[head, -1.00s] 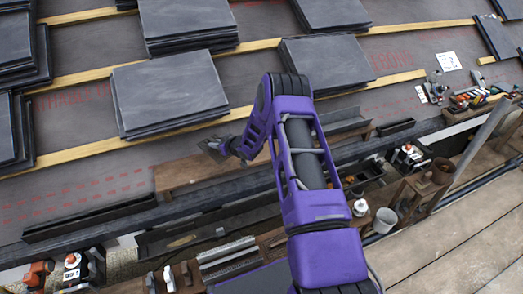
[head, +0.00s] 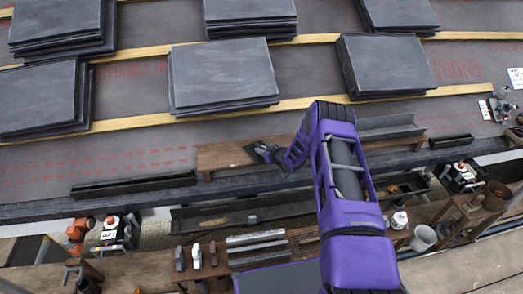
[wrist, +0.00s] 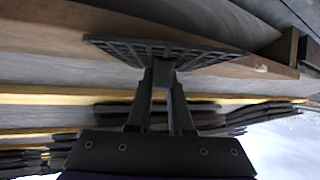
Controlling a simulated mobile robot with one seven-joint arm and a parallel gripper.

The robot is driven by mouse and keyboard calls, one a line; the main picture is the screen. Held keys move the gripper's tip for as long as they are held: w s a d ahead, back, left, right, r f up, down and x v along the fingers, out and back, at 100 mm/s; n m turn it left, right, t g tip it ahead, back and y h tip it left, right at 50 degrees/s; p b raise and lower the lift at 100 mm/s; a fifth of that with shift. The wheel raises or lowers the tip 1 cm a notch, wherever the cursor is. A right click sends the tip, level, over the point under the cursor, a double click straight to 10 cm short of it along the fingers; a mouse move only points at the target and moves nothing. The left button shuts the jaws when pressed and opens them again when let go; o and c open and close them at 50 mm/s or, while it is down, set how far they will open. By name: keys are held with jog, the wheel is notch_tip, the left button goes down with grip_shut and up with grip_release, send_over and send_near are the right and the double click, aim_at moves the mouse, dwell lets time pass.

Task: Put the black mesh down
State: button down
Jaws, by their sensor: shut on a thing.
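My gripper (wrist: 162,78) is shut on the black mesh (wrist: 165,50), a flat dark grid plate that spans the upper middle of the wrist view, beyond the fingertips. In the head view, my gripper (head: 272,153) is small and dark at the end of my purple arm. It shows by the right part of a brown wooden board (head: 222,157) near the lower roof edge. The mesh is too small and dark there to tell apart from the fingers. I cannot tell whether the mesh touches the board.
Stacks of grey slates (head: 222,75) lie along yellow battens (head: 130,121) up the roof. Black trough-like pieces (head: 133,186) (head: 452,141) lie near the eave. Below are a gutter (head: 240,212) and a wooden bench (head: 285,244) with tools. Bare membrane (head: 120,150) is free left of the board.

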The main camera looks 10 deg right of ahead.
jog(key=c, duration=0.8)
grip_release()
jog(key=shift+f, duration=0.15)
jog(key=shift+r, duration=0.2)
jog(key=shift+s+d+r, duration=0.15)
jog(key=shift+s+r, duration=0.05)
jog(key=p+v, duration=0.2)
jog(key=v, duration=0.9)
jog(key=shift+s, duration=0.2)
